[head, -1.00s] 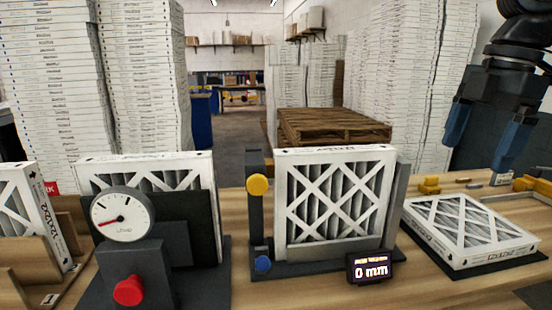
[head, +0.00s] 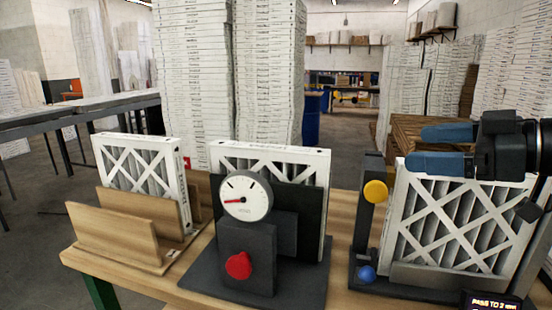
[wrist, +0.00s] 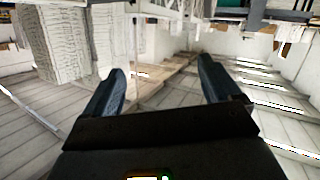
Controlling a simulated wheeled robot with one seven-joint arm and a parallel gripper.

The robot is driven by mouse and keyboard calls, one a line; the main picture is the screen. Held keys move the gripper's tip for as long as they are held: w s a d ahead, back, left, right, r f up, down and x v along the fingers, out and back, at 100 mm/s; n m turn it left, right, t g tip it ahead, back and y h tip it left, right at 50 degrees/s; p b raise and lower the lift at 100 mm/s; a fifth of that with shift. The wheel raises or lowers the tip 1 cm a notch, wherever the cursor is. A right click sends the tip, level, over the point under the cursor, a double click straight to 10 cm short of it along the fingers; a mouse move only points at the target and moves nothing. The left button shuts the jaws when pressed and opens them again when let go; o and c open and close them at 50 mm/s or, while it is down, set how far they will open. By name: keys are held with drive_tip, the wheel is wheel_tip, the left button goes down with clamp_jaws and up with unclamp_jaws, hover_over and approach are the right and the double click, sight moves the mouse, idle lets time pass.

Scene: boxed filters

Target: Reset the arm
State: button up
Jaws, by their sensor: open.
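My gripper (head: 445,147) is at the right of the head view, with its two blue fingers apart and pointing left. It is in front of the upper part of a filter (head: 452,225) that stands upright in a dark fixture with a yellow knob (head: 375,192) and a blue knob (head: 366,273). I cannot tell how far the gripper is from that filter. In the wrist view the fingers (wrist: 163,88) are spread with nothing between them, and the warehouse shows beyond.
A second filter (head: 315,188) stands behind a dial gauge (head: 246,197) with a red knob (head: 239,265). A third filter (head: 140,165) stands in a wooden rack (head: 125,240) at the left. Tall stacks of boxes (head: 195,75) and a conveyor (head: 80,112) are behind. A display (head: 490,302) is at the lower right.

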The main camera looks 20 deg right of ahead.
drive_tip(key=w+a+f+m+t, duration=0.2)
drive_tip(key=a+f+m+t, duration=0.1)
drive_tip(key=a+m, duration=0.1)
drive_tip(key=s+a+f+m+t+h, duration=0.1)
drive_tip(key=s+a+f+m+h, duration=0.35)
drive_tip(key=f, duration=0.45)
drive_tip(key=s+a+f+m+h, duration=0.4)
drive_tip(key=s+f+m, duration=0.2)
drive_tip(key=f, duration=0.4)
drive_tip(key=s+f+n+g, duration=0.1)
drive_tip(key=s+f+n, duration=0.1)
drive_tip(key=s, duration=1.1)
drive_tip(key=s+f+n+g, duration=0.1)
drive_tip(key=s+f+n, duration=0.2)
drive_tip(key=s, duration=1)
drive_tip(key=shift+s+a+f+n, duration=0.15)
drive_tip(key=shift+s+f+n, duration=0.05)
drive_tip(key=shift+s+n, duration=0.15)
drive_tip(key=shift+y, duration=0.25)
